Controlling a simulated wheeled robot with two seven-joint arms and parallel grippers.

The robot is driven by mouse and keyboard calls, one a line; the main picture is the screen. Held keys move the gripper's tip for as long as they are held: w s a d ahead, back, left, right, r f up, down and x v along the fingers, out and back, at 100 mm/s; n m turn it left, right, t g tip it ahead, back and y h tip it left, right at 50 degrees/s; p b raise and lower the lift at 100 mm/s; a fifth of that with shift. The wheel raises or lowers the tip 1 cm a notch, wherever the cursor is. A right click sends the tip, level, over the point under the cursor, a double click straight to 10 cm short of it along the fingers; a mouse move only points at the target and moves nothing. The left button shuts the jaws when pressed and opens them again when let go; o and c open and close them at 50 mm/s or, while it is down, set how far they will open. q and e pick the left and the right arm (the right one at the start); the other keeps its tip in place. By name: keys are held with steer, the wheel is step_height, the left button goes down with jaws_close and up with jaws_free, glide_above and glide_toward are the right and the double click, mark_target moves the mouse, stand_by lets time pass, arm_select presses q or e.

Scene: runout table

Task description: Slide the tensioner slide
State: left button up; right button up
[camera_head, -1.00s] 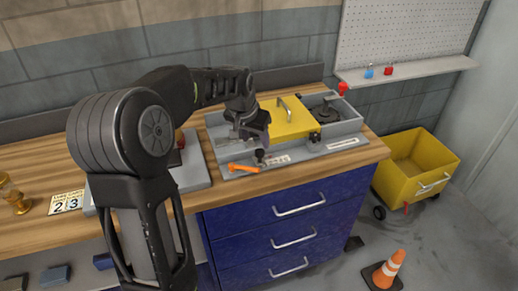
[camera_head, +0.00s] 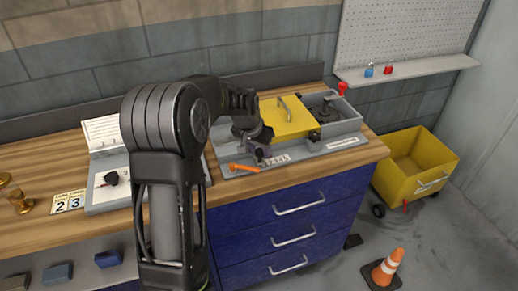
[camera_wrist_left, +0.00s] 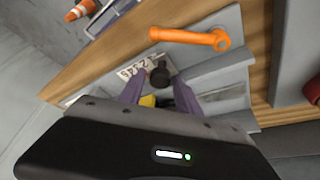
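The tensioner slide seems to be the small black knob (camera_wrist_left: 161,75) beside a white numbered scale (camera_wrist_left: 135,70) on the grey machine's front ledge. In the head view my gripper mostly covers the knob; the scale (camera_head: 277,159) shows just right of it. My left gripper (camera_head: 262,152) is low over the ledge. In the left wrist view its two fingers (camera_wrist_left: 158,84) are apart, one on each side of the knob; I cannot tell whether they touch it. My right gripper is not in view.
An orange lever (camera_head: 244,168) lies close left of the gripper; it also shows in the wrist view (camera_wrist_left: 190,38). The machine has a yellow cover (camera_head: 287,121) with a handle and a red-knobbed lever (camera_head: 342,87). A grey panel box (camera_head: 105,194) stands left.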

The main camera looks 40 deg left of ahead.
arm_select(q)
jaws_close()
stand_by(1.1)
